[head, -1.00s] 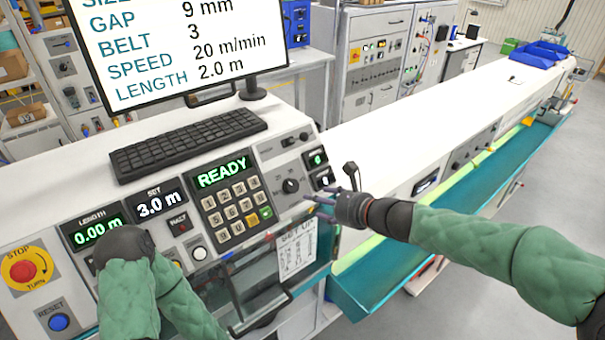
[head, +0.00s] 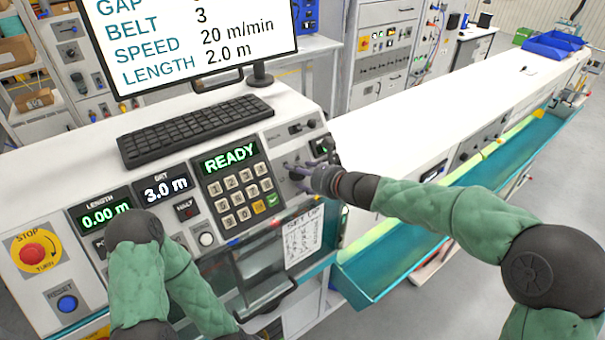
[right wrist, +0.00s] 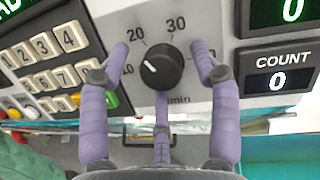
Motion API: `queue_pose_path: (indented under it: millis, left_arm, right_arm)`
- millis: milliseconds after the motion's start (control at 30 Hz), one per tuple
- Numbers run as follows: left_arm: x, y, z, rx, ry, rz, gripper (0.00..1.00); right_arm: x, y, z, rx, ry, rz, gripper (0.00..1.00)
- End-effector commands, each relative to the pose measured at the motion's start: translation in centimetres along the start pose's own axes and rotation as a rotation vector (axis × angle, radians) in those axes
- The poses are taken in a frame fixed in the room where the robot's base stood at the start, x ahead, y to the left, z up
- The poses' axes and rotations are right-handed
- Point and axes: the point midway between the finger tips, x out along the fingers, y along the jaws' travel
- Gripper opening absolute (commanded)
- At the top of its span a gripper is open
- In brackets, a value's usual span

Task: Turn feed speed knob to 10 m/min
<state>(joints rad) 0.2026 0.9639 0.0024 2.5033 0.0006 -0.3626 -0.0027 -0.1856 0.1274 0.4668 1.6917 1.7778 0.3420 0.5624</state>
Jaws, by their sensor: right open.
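The feed speed knob (right wrist: 160,66) is a black round dial with a white pointer mark, on the light panel. In the right wrist view its mark points left and slightly up, between the printed 10 and 20 as far as I can tell. My right gripper (right wrist: 160,60) is open, with purple fingers at the left and right of the knob and a third below it. Contact with the knob cannot be told. In the head view the right gripper (head: 305,172) is at the panel and partly hides the knob.
A keypad (head: 240,195) with a READY display lies left of the knob, and a COUNT display (right wrist: 278,75) right of it. The monitor (head: 190,45) shows speed 20 m/min. A keyboard (head: 195,130) lies above the panel. A red stop button (head: 33,254) is far left.

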Motion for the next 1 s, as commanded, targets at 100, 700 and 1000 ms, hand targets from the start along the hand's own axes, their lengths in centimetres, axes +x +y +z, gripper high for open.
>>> queue_pose_path:
  millis: [100,700,1000]
  left_arm:
    - [0.0,0.0,0.0,0.0,0.0,0.0,0.4]
    - [-0.03,0.01,0.0,0.0,0.0,0.0,0.4]
    - [-0.24,0.09,0.01,0.0,0.0,0.0,0.4]
  right_arm:
    - [0.15,0.01,0.02,-0.001,0.0,0.0,0.63]
    - [0.04,-0.16,0.32,-0.007,-0.005,-0.001,0.1]
    - [-0.02,-0.33,0.64,-0.108,-0.006,0.022,0.1]
